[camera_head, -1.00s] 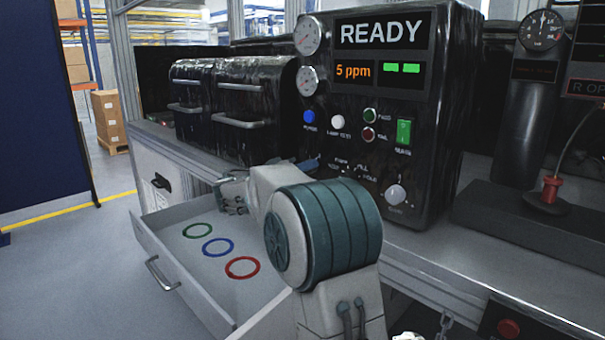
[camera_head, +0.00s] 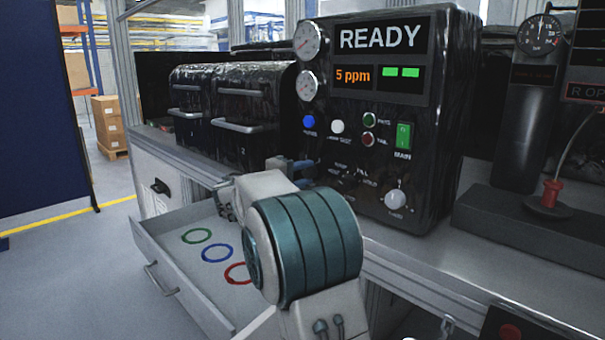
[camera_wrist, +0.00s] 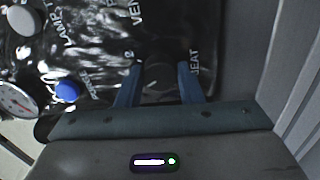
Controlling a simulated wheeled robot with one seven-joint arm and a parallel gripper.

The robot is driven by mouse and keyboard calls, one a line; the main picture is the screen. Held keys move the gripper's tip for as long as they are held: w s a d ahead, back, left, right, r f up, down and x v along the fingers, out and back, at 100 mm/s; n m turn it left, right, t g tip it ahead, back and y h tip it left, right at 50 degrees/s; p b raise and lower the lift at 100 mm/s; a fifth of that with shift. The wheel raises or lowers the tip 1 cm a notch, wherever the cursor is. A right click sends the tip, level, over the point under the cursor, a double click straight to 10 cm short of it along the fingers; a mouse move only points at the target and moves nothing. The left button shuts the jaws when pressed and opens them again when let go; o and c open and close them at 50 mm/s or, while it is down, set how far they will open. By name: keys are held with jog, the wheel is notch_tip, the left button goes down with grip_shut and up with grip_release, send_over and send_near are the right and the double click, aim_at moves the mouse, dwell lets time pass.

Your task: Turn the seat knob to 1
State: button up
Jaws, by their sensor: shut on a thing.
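The dark seat knob (camera_wrist: 158,76) sits on the black panel in the wrist view, between the two blue fingers of my gripper (camera_wrist: 158,88). The fingers are shut on it, one on each side. A printed "2" shows above and left of the knob, and "SEAT" is printed beside the right finger. Which mark the knob points to I cannot tell. In the head view my gripper (camera_head: 292,168) is at the lower left of the tester panel (camera_head: 385,150), and my arm hides the seat knob.
A white knob (camera_head: 396,199), a blue button (camera_head: 309,121) and a green main switch (camera_head: 403,134) are on the same panel. An open drawer (camera_head: 165,245) with coloured rings juts out below left. Black housings (camera_head: 253,85) stand left of the tester.

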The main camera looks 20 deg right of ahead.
jog(key=shift+n, duration=0.5)
jog(key=o, duration=1)
jog(key=shift+c, duration=0.2)
jog(key=v, duration=1.4)
jog(key=shift+d, duration=0.1)
